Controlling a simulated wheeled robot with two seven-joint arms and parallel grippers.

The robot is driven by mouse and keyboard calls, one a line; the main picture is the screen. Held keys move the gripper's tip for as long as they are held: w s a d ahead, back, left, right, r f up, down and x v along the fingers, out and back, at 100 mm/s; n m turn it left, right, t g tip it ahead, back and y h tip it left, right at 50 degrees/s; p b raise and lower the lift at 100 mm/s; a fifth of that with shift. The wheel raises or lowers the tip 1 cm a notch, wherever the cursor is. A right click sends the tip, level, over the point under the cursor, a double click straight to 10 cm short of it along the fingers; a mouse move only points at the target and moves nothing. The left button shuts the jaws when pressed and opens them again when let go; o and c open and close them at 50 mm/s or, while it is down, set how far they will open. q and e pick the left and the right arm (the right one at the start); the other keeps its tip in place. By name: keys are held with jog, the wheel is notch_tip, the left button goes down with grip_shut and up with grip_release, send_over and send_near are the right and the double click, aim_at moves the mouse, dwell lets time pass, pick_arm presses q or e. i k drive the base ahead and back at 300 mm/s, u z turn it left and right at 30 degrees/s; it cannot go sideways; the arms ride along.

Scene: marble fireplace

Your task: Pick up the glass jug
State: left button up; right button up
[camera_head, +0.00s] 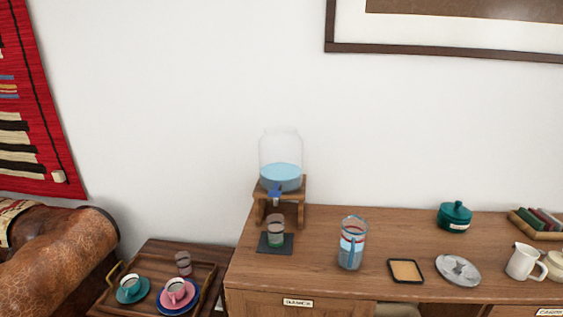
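A clear glass jug (352,243) with bluish and reddish tints stands upright near the front left part of the wooden cabinet top. It is apart from the things around it. Neither of my grippers shows in the head view, so nothing is seen touching the jug.
A glass dispenser (281,165) with blue liquid stands on a wooden stand (302,193), with a tumbler (276,232) on a dark mat (275,249). A small square tray (405,270), metal dish (458,270), white mug (522,262) and teal pot (454,216) are right. A lower tray (200,270) holds cups.

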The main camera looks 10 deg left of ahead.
aim_at(354, 230)
jog(key=u, duration=3)
jog(key=k, duration=0.7)
jog(key=z, duration=1.75)
